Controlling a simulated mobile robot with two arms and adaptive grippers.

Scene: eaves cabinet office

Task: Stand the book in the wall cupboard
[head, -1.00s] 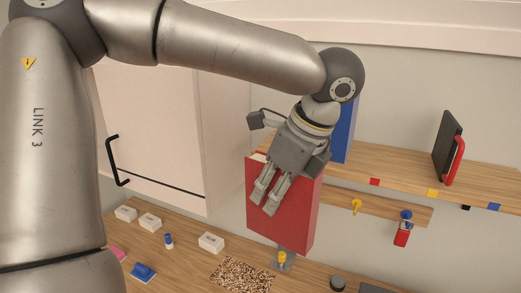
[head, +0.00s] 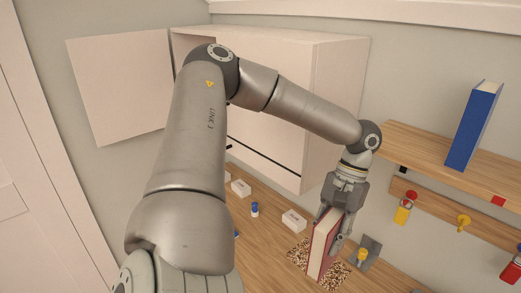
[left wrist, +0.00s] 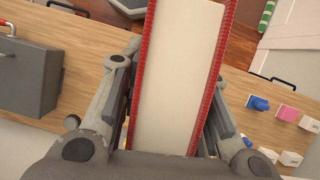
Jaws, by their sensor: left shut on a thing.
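My left gripper (head: 334,226) is shut on the red book (head: 323,247) and holds it upright over the desk, below and right of the wall cupboard. In the left wrist view the book (left wrist: 180,75) sits between both fingers, its pale page edge framed by red covers. I cannot tell if its lower end touches the desk. The wall cupboard (head: 334,110) hangs on the wall behind my left arm. Its left door (head: 118,88) is swung open; the front beside the arm is closed. My arm hides most of the opening. My right gripper is not in view.
White boxes (head: 293,220) and a blue-capped bottle (head: 255,209) stand on the desk (head: 262,262). A speckled mat (head: 298,254) lies under the book. At right are a shelf with a blue book (head: 475,127) and a hook rail (head: 470,226).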

